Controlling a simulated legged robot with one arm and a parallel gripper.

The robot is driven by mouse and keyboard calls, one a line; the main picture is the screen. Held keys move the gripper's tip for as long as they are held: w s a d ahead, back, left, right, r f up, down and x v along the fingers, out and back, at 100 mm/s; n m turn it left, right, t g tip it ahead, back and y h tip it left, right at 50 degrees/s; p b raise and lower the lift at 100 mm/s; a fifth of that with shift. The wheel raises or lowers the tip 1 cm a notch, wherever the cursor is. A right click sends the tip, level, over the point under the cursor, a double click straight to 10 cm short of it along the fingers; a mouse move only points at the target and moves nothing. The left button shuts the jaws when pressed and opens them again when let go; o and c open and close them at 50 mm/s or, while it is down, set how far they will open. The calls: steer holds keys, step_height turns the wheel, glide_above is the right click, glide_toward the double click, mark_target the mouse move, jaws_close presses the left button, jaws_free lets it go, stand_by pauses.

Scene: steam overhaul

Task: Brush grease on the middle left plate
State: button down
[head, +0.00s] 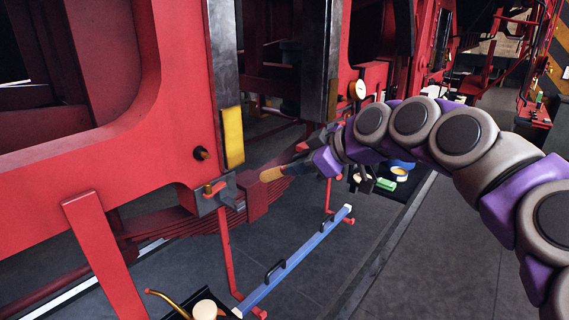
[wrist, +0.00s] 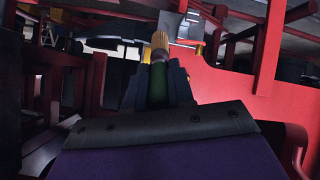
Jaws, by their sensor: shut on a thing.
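My gripper (head: 322,158) is shut on a brush. In the wrist view the brush (wrist: 158,55) has a green handle and yellowish bristles pointing away from me. In the head view its tan tip (head: 272,174) points left, in front of the red frame. A vertical grey metal plate (head: 224,60) lines the left frame opening, with a yellow block or patch (head: 232,137) at its lower end. A second grey plate (head: 322,70) stands further right. The brush tip appears below and right of the yellow patch; whether it touches anything is unclear. I cannot tell which is the middle left plate.
The red locomotive frame (head: 150,130) fills the left. A blue bar (head: 295,260) with black handles lies low between red supports. A tray (head: 400,185) with a tin (head: 398,173) and a green item sits right on the floor. The floor (head: 450,260) at right is clear.

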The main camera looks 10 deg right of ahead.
steer(key=shift+w+a+p, duration=0.55)
steer(key=shift+w+a, duration=0.25)
steer(key=shift+w, duration=0.25)
steer(key=shift+w+a+p, duration=0.55)
steer(key=shift+w+a, duration=0.2)
steer(key=shift+w, duration=0.3)
steer(key=shift+w+a+p, duration=0.55)
steer(key=shift+w+a, duration=0.25)
steer(key=shift+w, duration=0.25)
steer(key=shift+w+a+p, duration=0.3)
steer(key=shift+w, duration=0.15)
steer(key=shift+r+p, duration=1)
steer(key=shift+r, duration=1)
steer(key=shift+f+b, duration=1.25)
steer(key=shift+f, duration=0.8)
steer(key=shift+s+d, duration=0.1)
steer(key=shift+s+d+b, duration=0.7)
steer(key=shift+s+d, duration=0.15)
steer(key=shift+s, duration=0.35)
steer(key=shift+s+d+b, duration=0.65)
steer(key=shift+s+d, duration=0.2)
steer(key=shift+s, duration=0.3)
